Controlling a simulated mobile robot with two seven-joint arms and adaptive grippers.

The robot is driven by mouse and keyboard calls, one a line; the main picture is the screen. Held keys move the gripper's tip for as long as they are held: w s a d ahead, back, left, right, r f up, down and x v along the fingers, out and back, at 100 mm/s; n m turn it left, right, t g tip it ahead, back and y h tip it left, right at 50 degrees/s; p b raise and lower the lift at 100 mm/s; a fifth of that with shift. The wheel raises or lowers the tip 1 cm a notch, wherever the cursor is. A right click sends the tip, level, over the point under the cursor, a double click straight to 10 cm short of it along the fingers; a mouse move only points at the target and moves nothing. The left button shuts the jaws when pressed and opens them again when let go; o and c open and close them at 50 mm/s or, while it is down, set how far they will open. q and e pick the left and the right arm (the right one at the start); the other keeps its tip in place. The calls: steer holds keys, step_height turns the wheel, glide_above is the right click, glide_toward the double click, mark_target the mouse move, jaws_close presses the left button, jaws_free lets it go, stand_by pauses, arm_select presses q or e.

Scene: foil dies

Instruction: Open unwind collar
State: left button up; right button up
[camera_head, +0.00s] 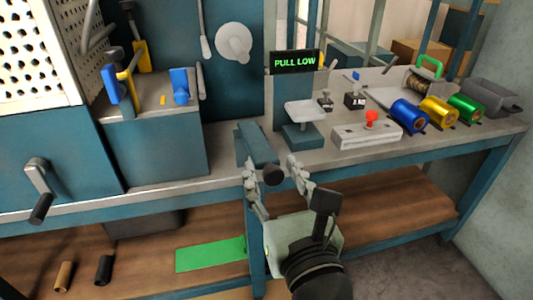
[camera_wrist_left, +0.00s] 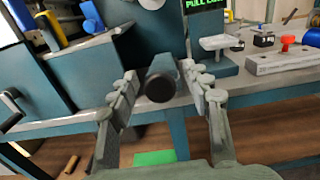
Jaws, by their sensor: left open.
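A dark round-ended cylinder (camera_head: 273,174) sticks out toward me from a teal block (camera_head: 253,140) at the bench's front edge; it may be the unwind collar, but I cannot tell for sure. My left gripper (camera_head: 271,164) is open, one finger on each side of this cylinder, with the round end between them. In the left wrist view the cylinder end (camera_wrist_left: 159,88) sits centred between the open fingers (camera_wrist_left: 159,74), with visible gaps on both sides. Contact is not visible. My right gripper is in neither view.
A "PULL LOW" sign (camera_head: 296,62) stands behind a small scale-like stand (camera_head: 304,113). A grey block with a red knob (camera_head: 371,118) and blue, gold and green foil rolls (camera_head: 437,110) lie to the right. A crank handle (camera_head: 40,190) juts out at left. A green sheet (camera_head: 210,254) lies below.

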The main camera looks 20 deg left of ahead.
mark_target(267, 161)
arm_select(q)
steer(key=x, duration=0.3)
steer(key=shift+w+a, duration=0.2)
steer(key=shift+w, duration=0.05)
jaws_close()
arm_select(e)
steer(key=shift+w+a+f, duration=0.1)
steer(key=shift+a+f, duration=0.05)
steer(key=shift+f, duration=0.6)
